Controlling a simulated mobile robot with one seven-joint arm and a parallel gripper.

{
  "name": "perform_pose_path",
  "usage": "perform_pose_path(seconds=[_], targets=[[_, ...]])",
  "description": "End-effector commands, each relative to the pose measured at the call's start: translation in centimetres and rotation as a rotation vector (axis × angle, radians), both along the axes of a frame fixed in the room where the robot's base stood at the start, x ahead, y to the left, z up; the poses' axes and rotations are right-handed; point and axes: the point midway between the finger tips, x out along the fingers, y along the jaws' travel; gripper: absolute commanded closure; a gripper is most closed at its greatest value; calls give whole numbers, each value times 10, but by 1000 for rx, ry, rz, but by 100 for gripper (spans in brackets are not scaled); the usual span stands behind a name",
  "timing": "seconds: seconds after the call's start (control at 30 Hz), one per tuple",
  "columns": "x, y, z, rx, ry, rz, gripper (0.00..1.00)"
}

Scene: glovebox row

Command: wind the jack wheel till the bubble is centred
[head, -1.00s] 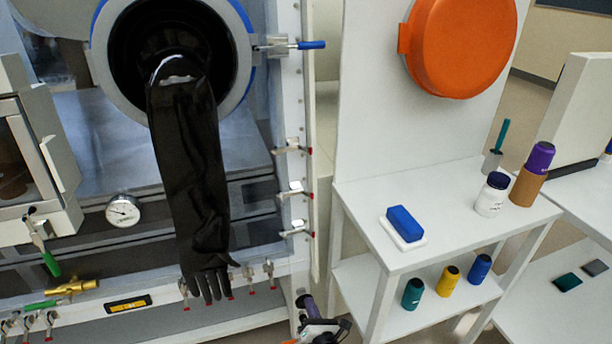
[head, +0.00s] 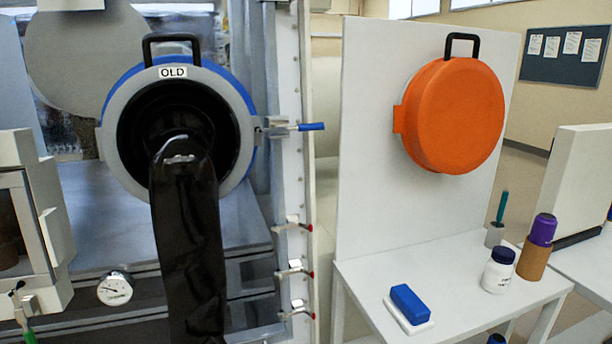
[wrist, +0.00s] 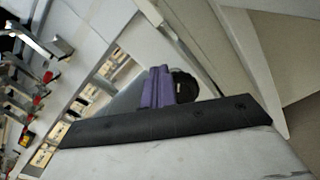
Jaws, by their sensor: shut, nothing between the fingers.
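My gripper (wrist: 157,88) shows in the wrist view as two purple fingers, shut together and empty. A dark round thing (wrist: 184,86), partly hidden behind the fingers, lies just beyond them; it may be the jack wheel, but I cannot tell, nor whether the fingers touch it. The bubble level cannot be made out in either current view. My gripper is outside the head view.
The head view shows the glovebox port ring (head: 112,128) marked OLD, with a black glove (head: 188,250) hanging from it. An orange cover (head: 455,115) is on a white panel. A side table (head: 455,285) holds a blue block (head: 409,303). Clamps (wrist: 40,38) line the wrist view's left.

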Motion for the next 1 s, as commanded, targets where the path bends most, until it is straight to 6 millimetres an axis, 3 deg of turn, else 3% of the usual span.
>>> perform_pose_path(seconds=[1.0], targets=[[5,-17,-11,0,3,-1,100]])
